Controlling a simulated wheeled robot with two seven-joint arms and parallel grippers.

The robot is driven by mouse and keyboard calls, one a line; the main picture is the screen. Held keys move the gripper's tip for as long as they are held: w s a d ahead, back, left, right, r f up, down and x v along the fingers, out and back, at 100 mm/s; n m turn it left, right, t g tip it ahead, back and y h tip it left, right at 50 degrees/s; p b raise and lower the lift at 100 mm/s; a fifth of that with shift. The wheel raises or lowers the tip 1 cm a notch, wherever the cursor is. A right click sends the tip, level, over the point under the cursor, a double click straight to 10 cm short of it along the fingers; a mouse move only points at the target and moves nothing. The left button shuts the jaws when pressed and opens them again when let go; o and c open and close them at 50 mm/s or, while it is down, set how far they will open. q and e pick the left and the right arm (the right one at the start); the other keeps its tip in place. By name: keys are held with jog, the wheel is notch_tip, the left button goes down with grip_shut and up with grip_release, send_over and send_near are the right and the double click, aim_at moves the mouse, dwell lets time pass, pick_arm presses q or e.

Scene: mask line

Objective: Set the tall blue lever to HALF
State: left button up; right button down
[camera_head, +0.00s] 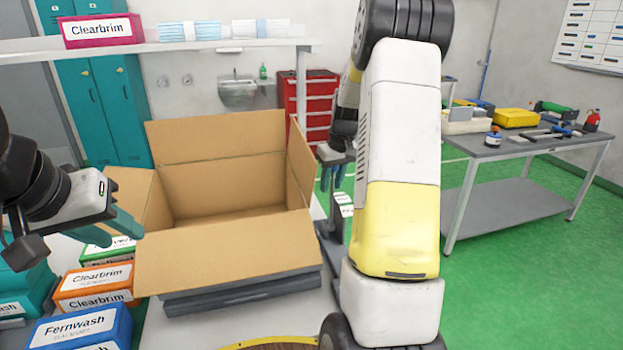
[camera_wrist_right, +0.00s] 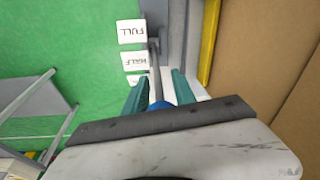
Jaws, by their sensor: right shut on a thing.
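In the right wrist view, a bit of the blue lever (camera_wrist_right: 157,104) shows between the two teal fingers of my right gripper (camera_wrist_right: 160,92), which is shut on it. White plates marked FULL (camera_wrist_right: 130,31) and HALF (camera_wrist_right: 137,60) stand in a row left of the lever's slot; a third plate (camera_wrist_right: 145,79) is mostly hidden by a finger. In the head view my right gripper (camera_head: 333,175) is beyond the box's right side, partly behind my arm; the lever is hidden there. My left gripper (camera_head: 108,230) is open and empty, left of the box.
An open cardboard box (camera_head: 225,255) stands beside my right gripper. Clearbrim packs (camera_head: 95,278) and a Fernwash pack (camera_head: 80,328) lie at the lower left. A shelf (camera_head: 200,46) spans the back. A tool table (camera_head: 520,140) stands right, with green floor around it.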

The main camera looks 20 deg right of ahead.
jog(key=c, duration=1.1)
grip_release()
jog(key=v, duration=0.8)
jog(key=shift+a, duration=0.1)
jog(key=shift+f, duration=0.1)
